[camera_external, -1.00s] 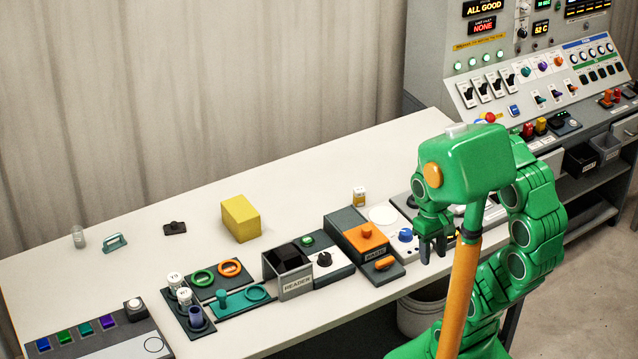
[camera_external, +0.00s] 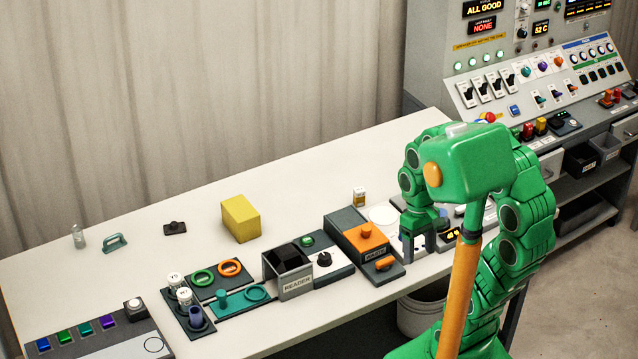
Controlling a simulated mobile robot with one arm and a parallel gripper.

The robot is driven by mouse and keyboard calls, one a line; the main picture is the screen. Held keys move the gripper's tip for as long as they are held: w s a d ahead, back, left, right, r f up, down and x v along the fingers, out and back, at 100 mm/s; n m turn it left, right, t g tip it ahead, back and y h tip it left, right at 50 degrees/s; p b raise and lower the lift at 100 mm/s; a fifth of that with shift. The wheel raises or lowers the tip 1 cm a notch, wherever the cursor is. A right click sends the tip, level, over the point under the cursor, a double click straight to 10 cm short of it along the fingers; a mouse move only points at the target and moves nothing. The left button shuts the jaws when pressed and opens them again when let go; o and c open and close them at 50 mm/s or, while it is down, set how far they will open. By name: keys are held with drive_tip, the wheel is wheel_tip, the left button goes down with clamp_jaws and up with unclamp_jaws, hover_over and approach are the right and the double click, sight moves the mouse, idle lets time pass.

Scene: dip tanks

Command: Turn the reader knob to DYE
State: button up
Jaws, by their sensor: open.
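The reader box (camera_external: 294,283), dark grey with a READER label, stands at the front of the bench. A black knob (camera_external: 324,259) sits on a white plate just right of it; its markings are too small to read. My gripper (camera_external: 419,252) hangs fingers down over the front right of the bench, well to the right of the knob and clear of it. Its two grey fingers are apart with nothing seen between them. The blue knob seen there earlier is now hidden by my gripper.
A dark unit with an orange top (camera_external: 366,237) and orange lever stands between the knob and my gripper. A green button (camera_external: 307,240) sits behind the knob. A yellow block (camera_external: 240,218) lies farther back. The back of the bench is mostly clear.

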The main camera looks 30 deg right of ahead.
drive_tip(key=w+a+f+n+t, duration=0.1)
drive_tip(key=w+a+f+n, duration=0.15)
drive_tip(key=w, duration=0.55)
drive_tip(key=w+a+f+n, duration=0.2)
drive_tip(key=w+a, duration=0.2)
drive_tip(key=w, duration=0.4)
drive_tip(key=n+t, duration=0.1)
drive_tip(key=n, duration=0.2)
hover_over(323, 255)
drive_tip(key=shift+h, duration=0.4)
drive_tip(key=f, duration=0.4)
drive_tip(key=shift+s+a, duration=0.1)
drive_tip(key=shift+s, duration=0.1)
drive_tip(key=shift+w+f, duration=0.1)
drive_tip(key=shift+f, duration=3.85)
drive_tip(key=shift+c, duration=0.2)
drive_tip(key=c, duration=1)
